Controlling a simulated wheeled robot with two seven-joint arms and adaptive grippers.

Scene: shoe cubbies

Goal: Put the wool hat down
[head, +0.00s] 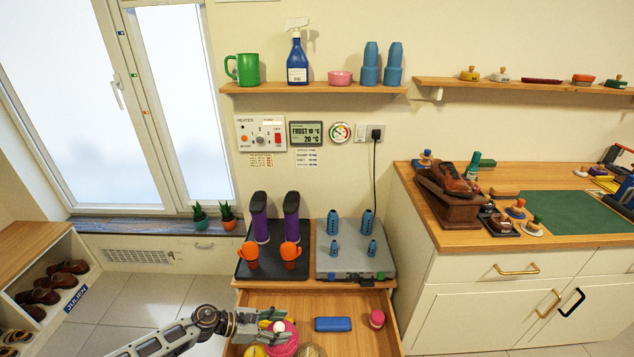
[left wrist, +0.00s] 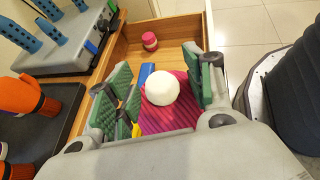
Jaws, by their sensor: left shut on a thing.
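The wool hat (head: 284,343) is pink with a white pompom. It is over the open wooden drawer (head: 392,330), and I cannot tell whether it touches the drawer floor. My left gripper (head: 270,322) is shut on the hat. In the left wrist view the fingers (left wrist: 162,82) stand on either side of the pompom, with the ribbed pink knit of the hat (left wrist: 178,116) below it. Part of the hat is hidden by my gripper. My right gripper is not in view.
The drawer holds a blue case (head: 332,324), a pink-red jar (head: 377,319), a yellow item (head: 254,351) and a tan round item (head: 311,350). Above the drawer stand a dark tray (head: 250,268) with orange and purple things and a grey unit (head: 352,262) with blue pegs.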

